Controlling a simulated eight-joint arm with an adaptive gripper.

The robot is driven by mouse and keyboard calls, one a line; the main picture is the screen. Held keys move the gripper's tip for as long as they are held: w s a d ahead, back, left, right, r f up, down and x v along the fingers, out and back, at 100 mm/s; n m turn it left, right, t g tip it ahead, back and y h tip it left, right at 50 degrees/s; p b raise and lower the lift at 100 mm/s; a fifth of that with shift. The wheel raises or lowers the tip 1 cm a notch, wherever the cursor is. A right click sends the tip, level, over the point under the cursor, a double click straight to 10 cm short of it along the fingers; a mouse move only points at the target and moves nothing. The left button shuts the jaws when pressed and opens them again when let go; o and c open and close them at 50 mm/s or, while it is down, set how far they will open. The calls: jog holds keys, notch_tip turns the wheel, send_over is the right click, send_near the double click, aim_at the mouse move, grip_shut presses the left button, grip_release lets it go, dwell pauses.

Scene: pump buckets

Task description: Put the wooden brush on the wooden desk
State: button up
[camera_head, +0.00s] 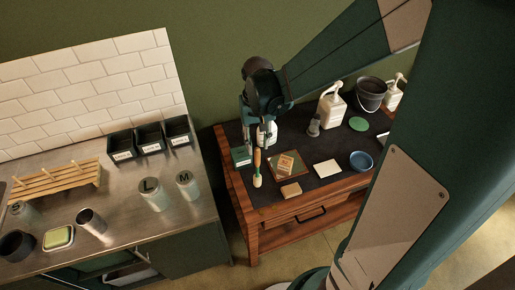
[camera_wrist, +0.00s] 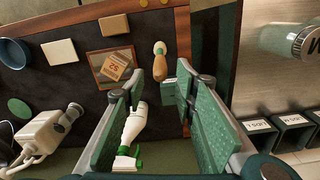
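The wooden brush (camera_head: 257,164) has an orange-brown handle and a pale head. In the head view it appears over the left part of the wooden desk (camera_head: 255,217), just below my gripper (camera_head: 257,145). I cannot tell whether the brush touches the desktop. The desk has a dark top and a wooden rim (camera_wrist: 183,35).
A white spray bottle (camera_wrist: 133,125) and a green box (camera_head: 241,155) are close to my gripper. A metal counter (camera_head: 150,225) stands left.

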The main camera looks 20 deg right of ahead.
jog(key=shift+r, duration=2)
jog(key=shift+s+r, duration=0.45)
jog(key=shift+r, duration=0.3)
jog(key=s+r+n+t, duration=0.1)
jog(key=s+r+t, duration=0.6)
jog(key=s+r, duration=0.4)
jog(key=shift+s+a+r+n, duration=0.25)
jog(key=shift+s+r+n, duration=0.15)
jog(key=shift+s, duration=1.2)
